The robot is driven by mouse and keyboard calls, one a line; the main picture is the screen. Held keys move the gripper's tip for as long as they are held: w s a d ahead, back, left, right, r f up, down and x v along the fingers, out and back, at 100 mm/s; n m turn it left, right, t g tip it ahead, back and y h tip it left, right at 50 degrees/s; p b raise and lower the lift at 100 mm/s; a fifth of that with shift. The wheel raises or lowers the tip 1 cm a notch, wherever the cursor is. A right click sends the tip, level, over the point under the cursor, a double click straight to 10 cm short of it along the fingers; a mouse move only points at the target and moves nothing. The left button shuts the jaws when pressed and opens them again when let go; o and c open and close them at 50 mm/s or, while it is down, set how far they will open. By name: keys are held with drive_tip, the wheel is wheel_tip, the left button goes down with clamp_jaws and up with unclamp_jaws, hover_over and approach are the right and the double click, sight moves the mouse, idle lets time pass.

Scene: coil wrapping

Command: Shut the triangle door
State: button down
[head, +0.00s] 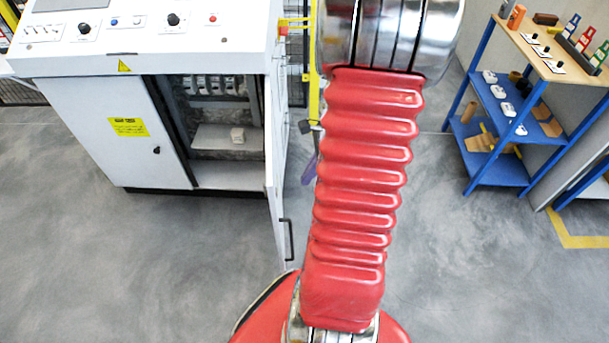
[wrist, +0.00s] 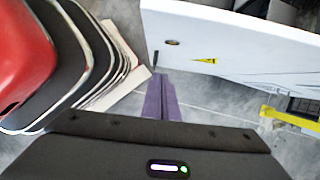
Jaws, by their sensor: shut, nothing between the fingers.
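The triangle door (head: 275,160) is a white cabinet door standing wide open, seen nearly edge-on, with a dark handle (head: 287,240) near its free edge. In the wrist view its white face (wrist: 250,48) fills the upper right, with a yellow triangle sign (wrist: 204,61). My gripper (head: 309,172) shows as a bit of purple just right of the door, mostly hidden by my arm. In the wrist view its purple fingers (wrist: 160,85) are together and empty, pointing near the door's lower edge. I cannot tell whether they touch it.
The white console cabinet (head: 120,140) shows its open compartment (head: 215,135) with shelves inside; its left door with a yellow label is shut. A yellow post (head: 314,98) stands behind the door. A blue shelf rack (head: 510,125) stands at right. The floor in front is clear.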

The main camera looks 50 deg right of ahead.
drive_tip(key=w+a+f, duration=0.5)
drive_tip(key=f, duration=0.2)
drive_tip(key=shift+f, duration=0.3)
drive_tip(key=shift+a, duration=0.1)
idle(0.5)
